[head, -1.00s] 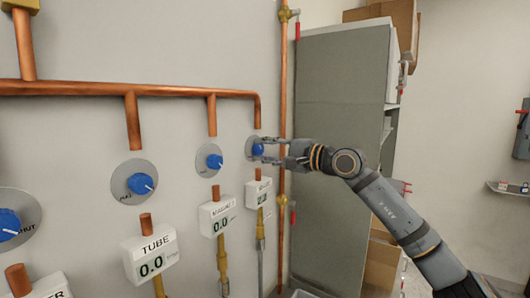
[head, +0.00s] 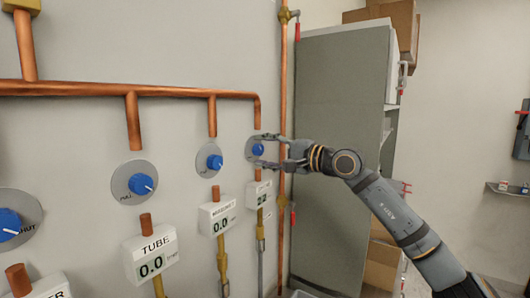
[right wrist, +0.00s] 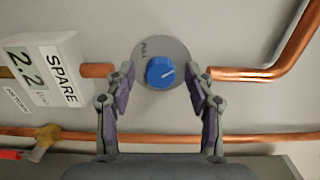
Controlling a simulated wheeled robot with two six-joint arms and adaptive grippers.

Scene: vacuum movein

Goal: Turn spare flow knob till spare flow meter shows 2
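The spare flow knob (head: 258,150) is a blue dial on a round grey plate, the farthest right of the row of knobs on the wall. My left gripper is not in view.
Other blue knobs (head: 142,184) and meters, such as the tube meter (head: 150,256) at 0.0, line the wall to the left. A vertical copper pipe (head: 283,120) and a grey cabinet (head: 335,140) stand close by the right gripper.

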